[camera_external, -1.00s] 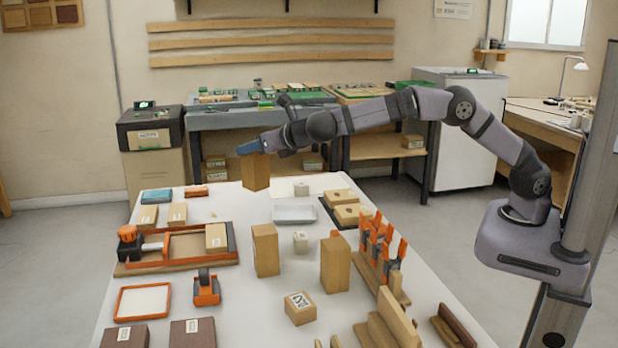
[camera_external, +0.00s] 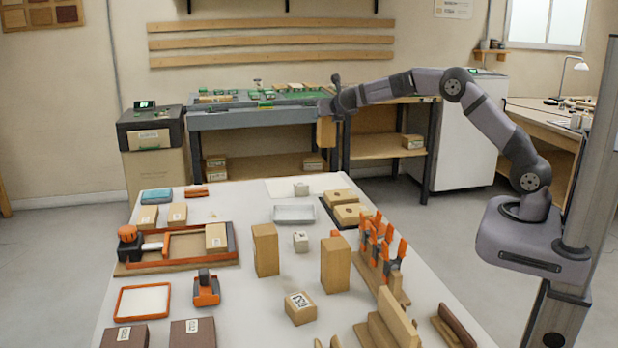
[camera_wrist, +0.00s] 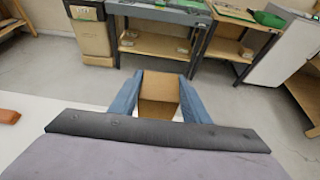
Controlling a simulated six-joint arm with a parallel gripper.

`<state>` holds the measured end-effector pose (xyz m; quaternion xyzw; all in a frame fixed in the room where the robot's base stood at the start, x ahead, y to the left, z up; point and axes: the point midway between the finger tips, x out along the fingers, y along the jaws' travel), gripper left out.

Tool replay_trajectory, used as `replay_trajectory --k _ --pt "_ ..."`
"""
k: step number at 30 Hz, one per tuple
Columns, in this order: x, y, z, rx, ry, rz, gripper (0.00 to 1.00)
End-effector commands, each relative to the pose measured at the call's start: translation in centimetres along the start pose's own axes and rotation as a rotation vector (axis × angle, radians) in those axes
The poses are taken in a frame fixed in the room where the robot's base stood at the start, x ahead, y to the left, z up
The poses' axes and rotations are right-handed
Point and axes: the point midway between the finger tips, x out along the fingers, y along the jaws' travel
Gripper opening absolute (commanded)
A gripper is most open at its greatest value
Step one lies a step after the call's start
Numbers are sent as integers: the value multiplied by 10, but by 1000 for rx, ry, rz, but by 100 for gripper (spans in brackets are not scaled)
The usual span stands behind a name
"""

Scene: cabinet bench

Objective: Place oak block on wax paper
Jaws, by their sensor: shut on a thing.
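My gripper (camera_external: 327,110) is shut on a tall tan wooden block (camera_external: 326,131), likely the oak block, held high in the air. In the wrist view the block (camera_wrist: 160,95) sits between the two blue fingers, with floor behind it. In the external view it appears above and behind the far right part of the white table. A flat white sheet (camera_external: 279,189), perhaps the wax paper, lies at the table's far edge. A small pale block (camera_external: 301,189) stands on or against the sheet's right part. Two similar upright wooden blocks (camera_external: 265,250) (camera_external: 335,264) stand mid-table.
A grey tray (camera_external: 294,221) lies in front of the sheet. Two tan boxes (camera_external: 342,198) sit on a dark mat to the right. Orange clamps (camera_external: 376,243) stand at the right edge. An orange-framed jig (camera_external: 185,254) is at left. A workbench (camera_external: 262,119) stands behind.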

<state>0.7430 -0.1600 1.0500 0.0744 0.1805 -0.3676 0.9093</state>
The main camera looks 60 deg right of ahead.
Motion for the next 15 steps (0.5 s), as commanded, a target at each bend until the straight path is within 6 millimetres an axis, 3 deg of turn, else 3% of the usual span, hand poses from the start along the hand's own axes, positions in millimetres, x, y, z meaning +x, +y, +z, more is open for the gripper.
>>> replay_trajectory --k 2,9,15 --pt "6 -14 4 9 -2 -18 0" --pt "20 -12 -30 4 1 -18 0" --pt "25 -12 -42 7 -2 -16 0"
